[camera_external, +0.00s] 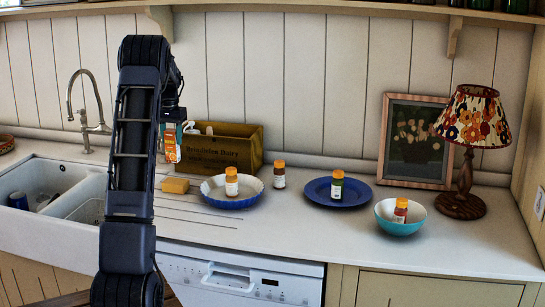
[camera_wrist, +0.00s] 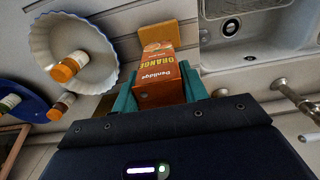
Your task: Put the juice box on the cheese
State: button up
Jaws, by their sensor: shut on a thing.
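The orange juice box (camera_wrist: 160,80) is held between the teal fingers of my gripper (camera_wrist: 158,92) in the wrist view, its "ORANGE" lettering showing. In the external view the juice box (camera_external: 170,144) hangs upright above the counter, partly hidden by my arm, with my gripper (camera_external: 172,125) above it. My gripper is shut on it. The cheese, a yellow block (camera_external: 175,186), lies on the counter below the juice box. In the wrist view the cheese (camera_wrist: 160,33) shows just beyond the box. The box appears above the cheese and apart from it.
A wooden crate (camera_external: 238,140) stands close behind. A fluted dish (camera_external: 230,201) with a bottle is right of the cheese. Beyond are a loose bottle (camera_external: 279,176), blue plate (camera_external: 352,196), turquoise bowl (camera_external: 388,222) and lamp (camera_external: 474,120). The sink (camera_external: 45,190) is left.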

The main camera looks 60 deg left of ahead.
aim_at(181, 155)
jog(key=shift+f, duration=3.65)
jog(key=shift+f, duration=0.2)
jog(key=o, duration=1.1)
jog(key=shift+r, duration=0.1)
notch_tip(181, 155, up, 12)
jog(key=shift+r, duration=0.1)
